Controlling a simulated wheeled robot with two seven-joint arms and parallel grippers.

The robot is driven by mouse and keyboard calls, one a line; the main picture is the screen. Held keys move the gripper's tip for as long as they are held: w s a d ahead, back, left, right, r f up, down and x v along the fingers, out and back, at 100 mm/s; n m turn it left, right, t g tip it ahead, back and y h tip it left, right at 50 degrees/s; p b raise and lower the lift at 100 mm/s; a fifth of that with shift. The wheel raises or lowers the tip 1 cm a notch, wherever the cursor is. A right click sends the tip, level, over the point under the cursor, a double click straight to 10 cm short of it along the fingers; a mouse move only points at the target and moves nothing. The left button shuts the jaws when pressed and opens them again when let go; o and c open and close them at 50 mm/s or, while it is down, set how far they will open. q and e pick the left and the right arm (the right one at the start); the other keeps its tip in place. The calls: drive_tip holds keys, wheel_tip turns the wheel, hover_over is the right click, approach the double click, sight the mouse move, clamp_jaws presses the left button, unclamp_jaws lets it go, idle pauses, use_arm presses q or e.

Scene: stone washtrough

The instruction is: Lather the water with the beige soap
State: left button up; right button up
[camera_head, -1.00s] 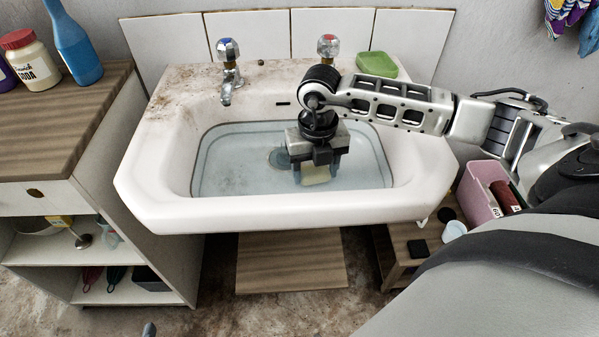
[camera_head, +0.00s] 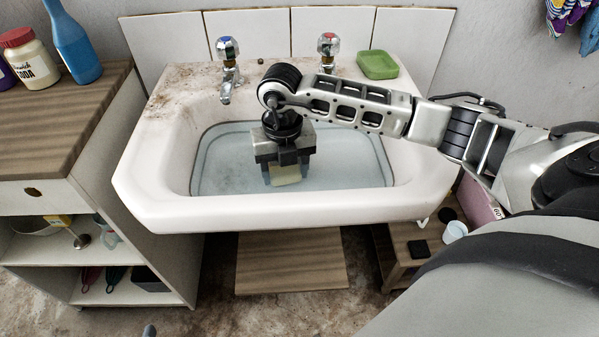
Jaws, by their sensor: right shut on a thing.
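The beige soap (camera_head: 286,175) is a pale block held between the fingers of my right gripper (camera_head: 283,168). The gripper points down into the white basin (camera_head: 300,212), and the soap is at the water. My right arm reaches in from the right and hides part of the basin's back right side. The water (camera_head: 345,165) is pale blue and slightly cloudy, with faint light patches at the left.
Two taps stand at the back of the basin, the left tap (camera_head: 229,72) with its spout over the water. A green soap dish (camera_head: 377,65) sits on the back right ledge. A wooden shelf unit (camera_head: 60,130) with a blue bottle (camera_head: 73,40) and jars stands at the left.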

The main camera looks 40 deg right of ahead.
drive_tip(key=shift+s+d+p, duration=0.1)
drive_tip(key=shift+s+d, duration=0.4)
drive_tip(key=shift+d, duration=0.35)
drive_tip(key=shift+s+d+p, duration=0.1)
drive_tip(key=shift+s+d, duration=0.45)
drive_tip(key=shift+d, duration=0.3)
drive_tip(key=shift+s+d+p, duration=0.1)
drive_tip(key=shift+s+d, duration=0.4)
drive_tip(key=shift+d, duration=0.35)
drive_tip(key=shift+w+a+b, duration=0.1)
drive_tip(key=shift+w+a, duration=0.4)
drive_tip(key=shift+a, duration=0.35)
drive_tip(key=shift+w+a+b, duration=0.15)
drive_tip(key=shift+w+a, duration=0.4)
drive_tip(key=shift+a, duration=0.3)
drive_tip(key=shift+w+a+b, duration=0.1)
drive_tip(key=shift+w+a, duration=0.4)
drive_tip(key=shift+a, duration=0.35)
drive_tip(key=shift+s+d+p, duration=0.1)
drive_tip(key=shift+s+d, duration=0.4)
drive_tip(key=shift+d, duration=0.35)
drive_tip(key=shift+s+d+p, duration=0.1)
drive_tip(key=shift+s+d, duration=0.45)
drive_tip(key=shift+d, duration=0.3)
drive_tip(key=shift+s+d+p, duration=0.1)
drive_tip(key=shift+s+d, duration=0.4)
drive_tip(key=shift+d, duration=0.35)
